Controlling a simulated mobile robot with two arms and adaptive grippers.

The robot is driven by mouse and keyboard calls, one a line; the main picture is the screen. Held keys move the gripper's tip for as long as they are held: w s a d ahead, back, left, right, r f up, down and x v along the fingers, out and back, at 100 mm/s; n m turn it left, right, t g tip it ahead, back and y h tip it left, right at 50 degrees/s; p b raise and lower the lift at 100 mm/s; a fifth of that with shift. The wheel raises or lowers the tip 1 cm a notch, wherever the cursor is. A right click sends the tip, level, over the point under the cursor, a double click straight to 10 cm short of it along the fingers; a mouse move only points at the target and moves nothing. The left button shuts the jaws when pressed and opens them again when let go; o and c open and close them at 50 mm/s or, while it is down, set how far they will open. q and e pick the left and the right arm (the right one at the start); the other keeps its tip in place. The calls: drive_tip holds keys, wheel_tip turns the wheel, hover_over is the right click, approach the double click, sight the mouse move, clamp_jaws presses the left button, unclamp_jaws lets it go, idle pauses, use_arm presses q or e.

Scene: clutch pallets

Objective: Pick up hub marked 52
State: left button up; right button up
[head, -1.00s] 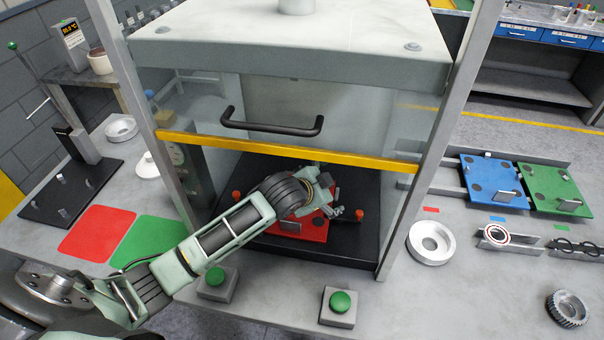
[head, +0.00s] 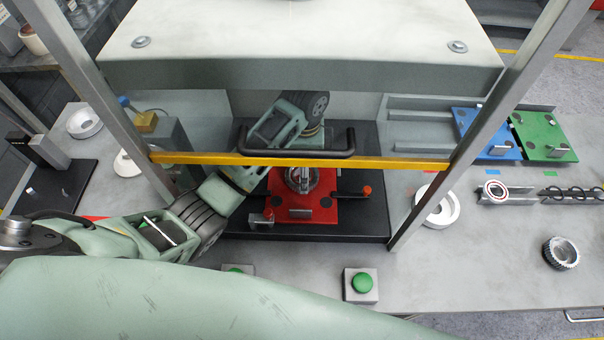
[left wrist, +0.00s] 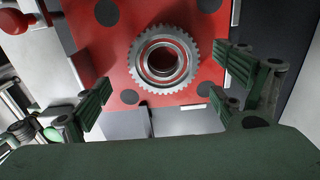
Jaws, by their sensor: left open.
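A toothed metal hub (left wrist: 186,62) with a red ring around its bore sits on the red pallet (left wrist: 115,55) in the left wrist view. No number is readable on it. In the head view the red pallet (head: 285,210) lies inside the press, below the yellow bar. My left gripper (left wrist: 162,88) is open, with its fingers spread on either side of the hub. In the head view the yellow bar and handle partly hide my left wrist. My right gripper is not in view.
The press frame has metal posts, a yellow bar (head: 220,160) and a black handle (head: 348,146) close to my arm. A green button (head: 363,283) stands in front. A white ring (head: 440,212), a toothed ring (head: 561,253) and blue (head: 487,133) and green (head: 541,135) pallets are on the right.

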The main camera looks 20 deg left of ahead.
use_arm(q)
drive_tip(key=f, duration=0.1)
drive_tip(key=a+f+p, duration=0.1)
drive_tip(key=f, duration=0.1)
drive_tip(key=shift+f, duration=0.5)
drive_tip(key=shift+d, duration=0.15)
drive_tip(key=shift+c, duration=1.4)
drive_tip(key=c, duration=1.5)
drive_tip(key=shift+c, duration=0.2)
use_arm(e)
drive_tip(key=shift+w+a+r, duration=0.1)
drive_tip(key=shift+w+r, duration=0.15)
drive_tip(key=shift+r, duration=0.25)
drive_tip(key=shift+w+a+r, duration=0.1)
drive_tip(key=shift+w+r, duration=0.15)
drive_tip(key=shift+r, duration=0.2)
